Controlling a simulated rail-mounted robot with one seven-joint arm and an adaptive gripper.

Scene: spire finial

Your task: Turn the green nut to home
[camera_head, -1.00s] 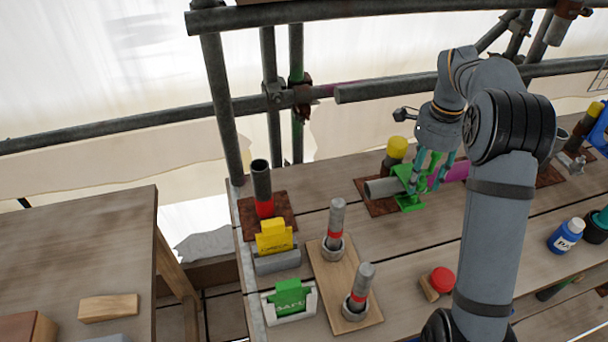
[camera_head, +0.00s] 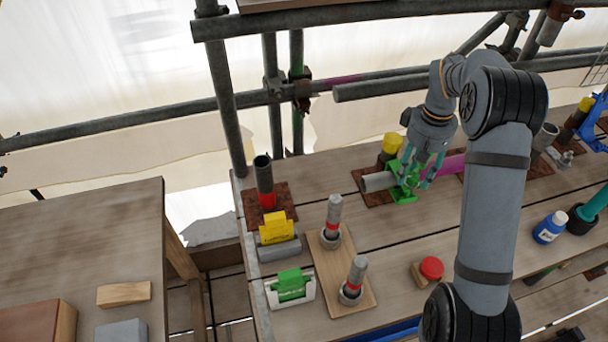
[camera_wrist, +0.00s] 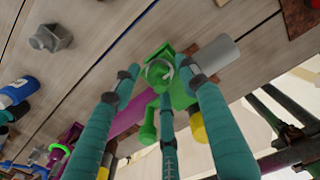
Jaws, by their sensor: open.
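The green clamp (camera_head: 403,195) sits on the bench around the junction of a grey tube (camera_head: 375,182) and a magenta tube (camera_head: 452,164). In the wrist view a round green part, which looks like the green nut (camera_wrist: 158,70), faces the camera with a grey centre. My gripper (camera_head: 418,178) has teal fingers and points down at the clamp. In the wrist view my gripper (camera_wrist: 160,76) is open, with fingertips spread on several sides of the nut. I cannot tell if any finger touches it. In the head view the fingers partly hide the nut.
A yellow-capped post (camera_head: 392,145) stands close behind the clamp. Scaffold rails (camera_head: 440,86) run behind the bench. A board with two red-banded posts (camera_head: 328,258), a red-topped block (camera_head: 431,268) and a blue bottle (camera_head: 549,228) stand nearer. Bare planks lie between them.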

